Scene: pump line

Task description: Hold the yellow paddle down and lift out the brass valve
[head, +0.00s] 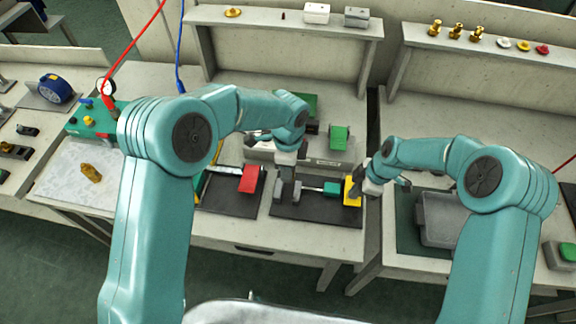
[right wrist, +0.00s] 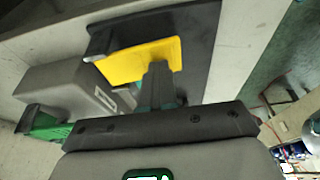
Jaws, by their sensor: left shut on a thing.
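The yellow paddle (head: 352,191) stands at the right end of a dark base plate (head: 318,212); a rod and a green block (head: 332,188) lie left of it. It also shows in the right wrist view (right wrist: 145,62). My right gripper (head: 369,186) is at the paddle's right side. In the right wrist view its fingers (right wrist: 158,85) look shut and overlap the paddle's edge; contact is unclear. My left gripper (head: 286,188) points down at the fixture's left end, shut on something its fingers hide. I cannot make out the brass valve there.
A red paddle (head: 249,179) stands on a neighbouring dark plate. A grey box with a green paddle (head: 338,138) is behind. A brass piece (head: 91,173) lies on a pale mat at left. A grey tray (head: 440,218) is at right. Brass parts (head: 457,30) line a back shelf.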

